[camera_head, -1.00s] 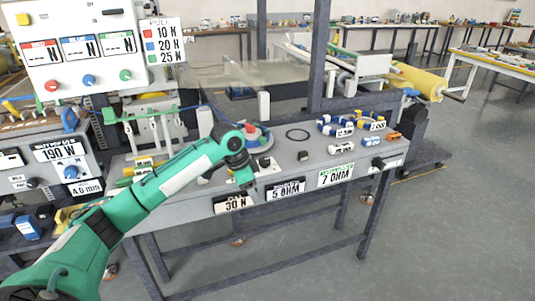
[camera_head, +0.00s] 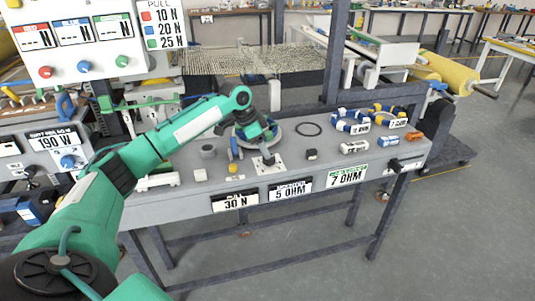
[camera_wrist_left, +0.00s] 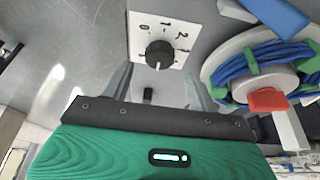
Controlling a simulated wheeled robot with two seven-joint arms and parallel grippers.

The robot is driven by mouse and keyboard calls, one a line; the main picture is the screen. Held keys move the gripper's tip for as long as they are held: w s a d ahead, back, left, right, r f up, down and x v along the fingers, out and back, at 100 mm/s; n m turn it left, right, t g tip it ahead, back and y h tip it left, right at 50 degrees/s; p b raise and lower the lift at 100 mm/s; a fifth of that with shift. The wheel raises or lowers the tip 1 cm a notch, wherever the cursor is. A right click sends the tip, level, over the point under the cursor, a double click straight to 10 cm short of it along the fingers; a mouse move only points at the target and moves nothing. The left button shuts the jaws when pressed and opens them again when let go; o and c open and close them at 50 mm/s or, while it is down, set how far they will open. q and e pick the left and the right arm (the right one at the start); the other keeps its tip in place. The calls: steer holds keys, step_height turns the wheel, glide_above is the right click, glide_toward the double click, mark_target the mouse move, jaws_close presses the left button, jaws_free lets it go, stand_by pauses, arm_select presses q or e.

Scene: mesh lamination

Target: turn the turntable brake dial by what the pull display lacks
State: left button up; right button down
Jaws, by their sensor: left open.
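The brake dial is a black knob (camera_wrist_left: 160,53) on a white square plate (camera_wrist_left: 141,22) with numbers including 0, 1 and 2, in the left wrist view. In the head view its plate (camera_head: 277,168) lies on the bench below my left gripper (camera_head: 268,156). In the left wrist view, my left gripper (camera_wrist_left: 160,88) is open and empty, its fingers on either side of the view, just short of the knob. The pull display (camera_head: 165,28) reads red 10 N, blue 20 N, green 25 N. My right gripper is not in view.
Labels 30 N (camera_head: 235,203), 5 OHM (camera_head: 290,189) and 7 OHM (camera_head: 347,175) line the bench's front edge. A black ring (camera_head: 309,129), a small black block (camera_head: 311,154) and blue-white coils (camera_head: 352,121) lie to the right. Three panel meters show dashes.

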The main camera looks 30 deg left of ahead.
mark_target(269, 160)
arm_select(q)
steer(key=shift+x, duration=2.25)
steer(key=c, duration=1)
